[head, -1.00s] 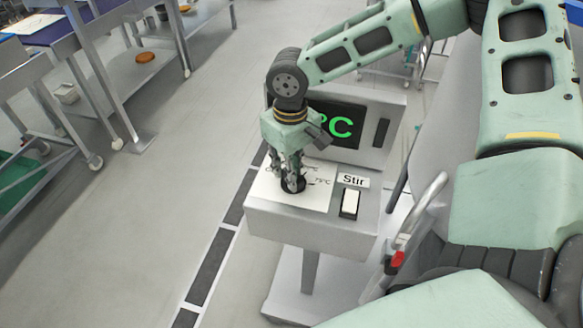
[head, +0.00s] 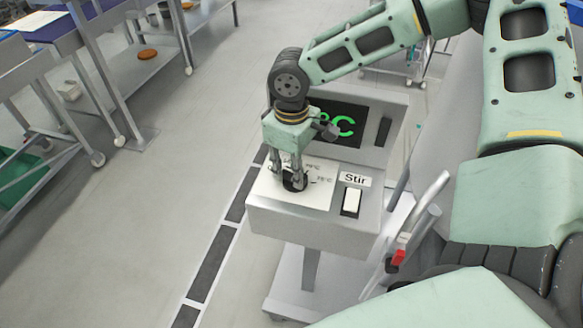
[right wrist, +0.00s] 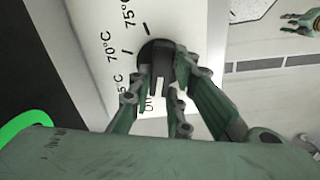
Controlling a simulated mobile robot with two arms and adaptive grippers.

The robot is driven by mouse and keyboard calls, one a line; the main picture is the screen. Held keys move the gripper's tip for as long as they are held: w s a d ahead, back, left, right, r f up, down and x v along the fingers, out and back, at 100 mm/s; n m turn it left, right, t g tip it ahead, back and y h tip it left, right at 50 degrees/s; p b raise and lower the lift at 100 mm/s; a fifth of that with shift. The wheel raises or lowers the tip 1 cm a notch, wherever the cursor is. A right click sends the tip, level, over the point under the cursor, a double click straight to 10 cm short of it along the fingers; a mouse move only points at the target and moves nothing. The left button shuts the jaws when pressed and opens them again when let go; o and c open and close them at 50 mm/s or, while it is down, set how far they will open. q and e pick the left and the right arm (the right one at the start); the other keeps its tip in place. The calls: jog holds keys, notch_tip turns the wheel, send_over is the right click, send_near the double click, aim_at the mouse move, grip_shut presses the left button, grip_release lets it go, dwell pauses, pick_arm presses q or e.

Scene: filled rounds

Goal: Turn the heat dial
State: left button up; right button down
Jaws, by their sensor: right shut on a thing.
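The heat dial (head: 293,183) is a round black knob on the white plate of a grey console. In the right wrist view the dial (right wrist: 155,52) stands beside printed marks that include 70°C and 75°C. My right gripper (head: 296,180) points down over the dial, with its fingers around it and shut on it. In the right wrist view the fingers of my right gripper (right wrist: 172,85) hide part of the dial and some of the labels. The screen (head: 338,124) behind shows a green °C, its number hidden by my arm. My left gripper is not in view.
A white Stir switch (head: 351,202) sits to the right of the dial on the console (head: 310,232). Shelving tables (head: 150,70) stand at the left and back. The floor (head: 130,230) left of the console is clear.

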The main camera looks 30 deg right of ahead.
aim_at(292, 171)
jog(key=shift+r, duration=0.1)
jog(key=c, duration=1.6)
grip_release()
jog(key=shift+c, duration=0.2)
notch_tip(292, 171, up, 12)
